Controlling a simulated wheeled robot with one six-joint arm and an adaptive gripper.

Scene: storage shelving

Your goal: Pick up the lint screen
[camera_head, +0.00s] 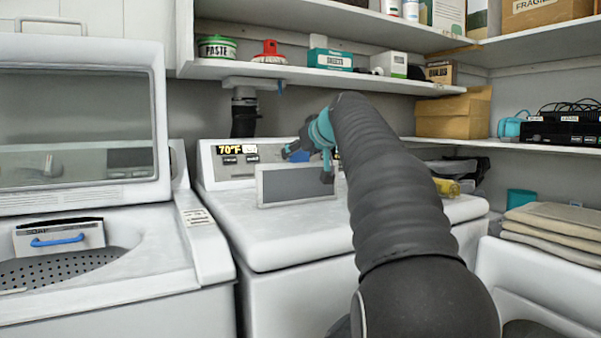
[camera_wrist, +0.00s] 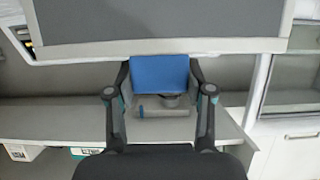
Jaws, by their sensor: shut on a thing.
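The lint screen (camera_head: 297,186) is a flat grey panel with a pale frame, upright above the top of the middle white machine; I cannot tell whether its lower edge touches the machine. My gripper (camera_head: 309,160) is at its upper edge, shut on its blue handle. In the wrist view, the blue handle (camera_wrist: 160,74) sits between the two dark fingers of my gripper (camera_wrist: 160,82). The grey panel of the lint screen (camera_wrist: 160,22) fills the top of that view. The arm hides part of the machine's control panel.
The middle machine (camera_head: 270,235) has a display reading 70°F. A washer (camera_head: 80,120) with its lid raised stands at left. A shelf (camera_head: 330,78) with tubs and boxes hangs above. Folded cloths (camera_head: 560,225) and a cardboard box (camera_head: 452,115) are at right.

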